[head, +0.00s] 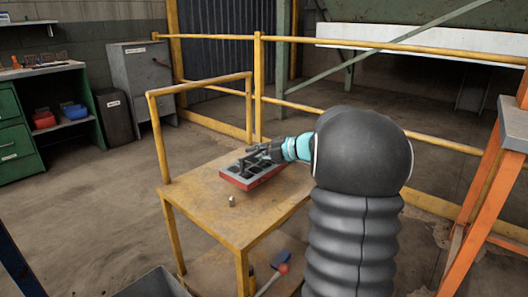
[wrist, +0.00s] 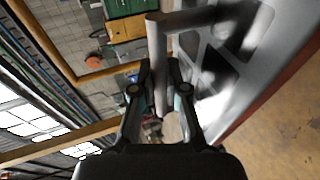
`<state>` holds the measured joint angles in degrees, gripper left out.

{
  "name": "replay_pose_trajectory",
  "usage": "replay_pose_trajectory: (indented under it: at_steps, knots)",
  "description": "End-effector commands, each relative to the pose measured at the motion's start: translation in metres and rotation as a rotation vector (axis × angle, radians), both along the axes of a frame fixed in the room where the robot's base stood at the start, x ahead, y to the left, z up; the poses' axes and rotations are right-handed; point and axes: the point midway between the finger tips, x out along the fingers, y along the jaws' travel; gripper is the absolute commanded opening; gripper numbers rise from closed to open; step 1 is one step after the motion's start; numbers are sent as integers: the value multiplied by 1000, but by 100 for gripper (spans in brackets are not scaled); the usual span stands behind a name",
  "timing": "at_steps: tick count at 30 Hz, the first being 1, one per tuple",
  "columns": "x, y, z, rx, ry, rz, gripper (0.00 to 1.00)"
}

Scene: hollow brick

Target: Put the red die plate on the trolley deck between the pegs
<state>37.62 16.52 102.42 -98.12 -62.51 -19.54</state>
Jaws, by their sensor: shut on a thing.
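The red die plate (head: 237,182) has red sides and a grey top with dark openings. It is at the trolley deck (head: 200,189), towards the back right of the yellow trolley; I cannot tell whether it rests on the deck or hangs just above it. My gripper (head: 262,152) is over the plate, shut on its grey bar handle. In the wrist view my gripper (wrist: 160,78) has the handle between its fingers, and the plate (wrist: 240,60) fills the upper right. One small pale peg (head: 231,202) stands on the deck in front of the plate. Other pegs cannot be made out.
My arm hides the deck's right side. Yellow railings (head: 205,89) stand behind the trolley. An orange frame (head: 481,190) is at the right. A red and blue item (head: 282,262) is on the lower shelf. The deck's front left is clear except for the peg.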

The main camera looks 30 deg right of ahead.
Motion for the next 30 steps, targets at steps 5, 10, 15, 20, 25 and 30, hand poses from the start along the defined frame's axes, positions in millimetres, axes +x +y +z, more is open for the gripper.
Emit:
replay_pose_trajectory:
  at_steps: [5, 10, 15, 20, 25, 30]
  knots:
    - [21, 7, -10, -1, -4, 3, 0]
    - [28, 10, -15, -1, -5, 2, 0]
    - [29, 10, -24, 1, -3, 2, 0]
    - [28, 10, -43, 1, -3, 2, 0]
    - [28, 10, -55, -1, -4, 3, 0]
    - [28, 10, -55, -1, -5, 2, 0]
